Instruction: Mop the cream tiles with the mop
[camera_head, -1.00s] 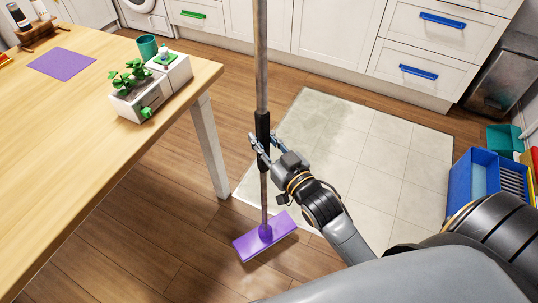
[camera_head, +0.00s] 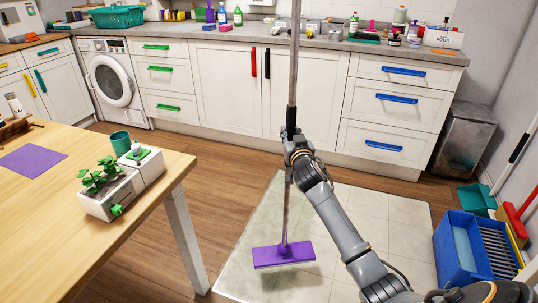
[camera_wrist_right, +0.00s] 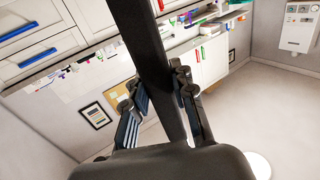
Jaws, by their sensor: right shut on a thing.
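The mop has a long grey handle (camera_head: 294,60) with a black grip section and a flat purple head (camera_head: 284,254). It stands nearly upright over the left part of the cream tiles (camera_head: 385,215). I cannot tell whether the head touches the tiles. My right gripper (camera_head: 291,143) is shut on the handle at the black section. In the right wrist view, its two fingers (camera_wrist_right: 161,95) close on both sides of the dark shaft. The tiles look unevenly tinted, with duller greyish areas. My left gripper is not in view.
A wooden table (camera_head: 130,205) with a planter (camera_head: 108,192) stands at the left, its leg beside the tiles. White cabinets (camera_head: 220,88) line the back. A blue crate (camera_head: 458,258) and a grey metal bin (camera_head: 464,140) stand at the right.

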